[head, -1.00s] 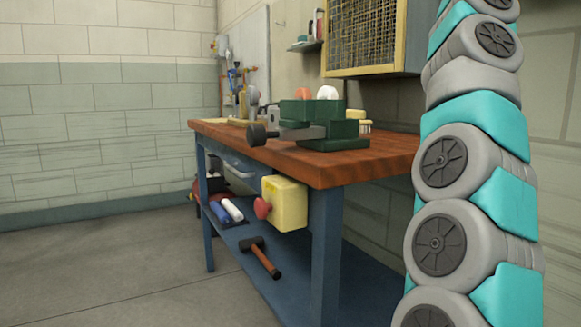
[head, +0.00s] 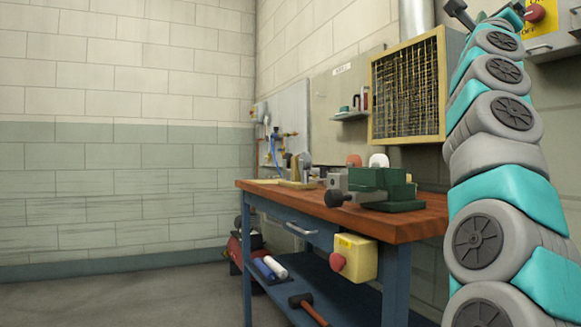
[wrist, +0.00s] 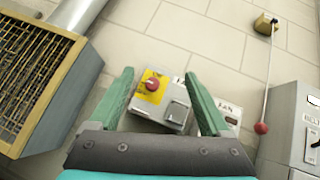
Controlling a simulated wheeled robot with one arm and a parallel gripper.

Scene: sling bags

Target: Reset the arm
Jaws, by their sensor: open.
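My arm (head: 500,190) rises along the right side of the head view as a stack of grey and teal links, bending near the top edge. In the wrist view my gripper (wrist: 158,76) is open, with two green fingers spread apart and nothing between them. Beyond the fingers, on the wall, is a grey switch box (wrist: 162,108) with a yellow label and a red button (wrist: 153,85). The fingers appear apart from the box, though the exact distance cannot be told.
A workbench (head: 420,228) with a green vise (head: 380,188) stands left of my arm. A yellow box with a red knob (head: 357,260) hangs on its front. A mesh-front cabinet (head: 405,90) is on the wall. Open floor (head: 130,300) lies at left.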

